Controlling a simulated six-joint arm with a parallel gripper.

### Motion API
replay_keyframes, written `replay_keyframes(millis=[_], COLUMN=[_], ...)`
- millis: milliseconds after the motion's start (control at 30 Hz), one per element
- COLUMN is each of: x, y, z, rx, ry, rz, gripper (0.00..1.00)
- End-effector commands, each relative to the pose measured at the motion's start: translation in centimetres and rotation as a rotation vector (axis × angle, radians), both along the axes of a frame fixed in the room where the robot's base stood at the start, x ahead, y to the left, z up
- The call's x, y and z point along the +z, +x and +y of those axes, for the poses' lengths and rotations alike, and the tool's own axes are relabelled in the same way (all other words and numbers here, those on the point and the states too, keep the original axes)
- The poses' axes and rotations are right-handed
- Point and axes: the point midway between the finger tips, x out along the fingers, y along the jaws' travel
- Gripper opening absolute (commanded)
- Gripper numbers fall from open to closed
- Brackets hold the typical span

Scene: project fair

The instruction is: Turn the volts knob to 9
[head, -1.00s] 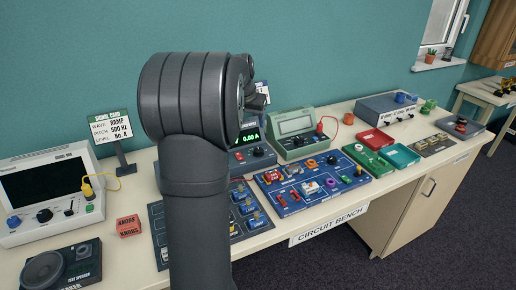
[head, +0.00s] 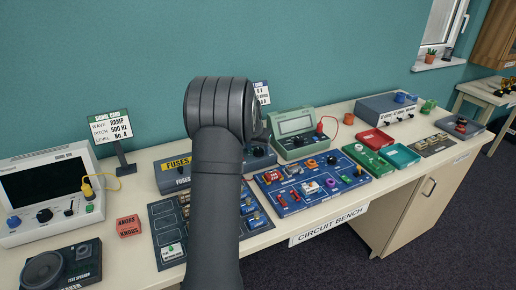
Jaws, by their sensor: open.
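My arm hides the middle of the box, including any scale or reading there. My gripper is not visible; my own arm covers the place where it could be.
The circuit board (head: 300,203) with several parts lies right of my arm. A green meter (head: 293,143) stands beside the supply box. A scope (head: 45,185), a red KNOBS box (head: 128,226) and a speaker (head: 50,266) are at left. Red and green trays (head: 375,139) lie at right.

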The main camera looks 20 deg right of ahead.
Motion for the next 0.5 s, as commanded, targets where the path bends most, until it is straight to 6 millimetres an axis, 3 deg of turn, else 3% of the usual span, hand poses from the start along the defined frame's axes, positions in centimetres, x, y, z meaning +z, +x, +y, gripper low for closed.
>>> replay_keyframes(millis=[267,500], x=[-0.13,-0.11], y=[0.04,0.03], z=[-0.05,-0.05], rx=[0.0,0.0], ry=[0.0,0.0], rz=[0.0,0.0], gripper=[0.55,0.11])
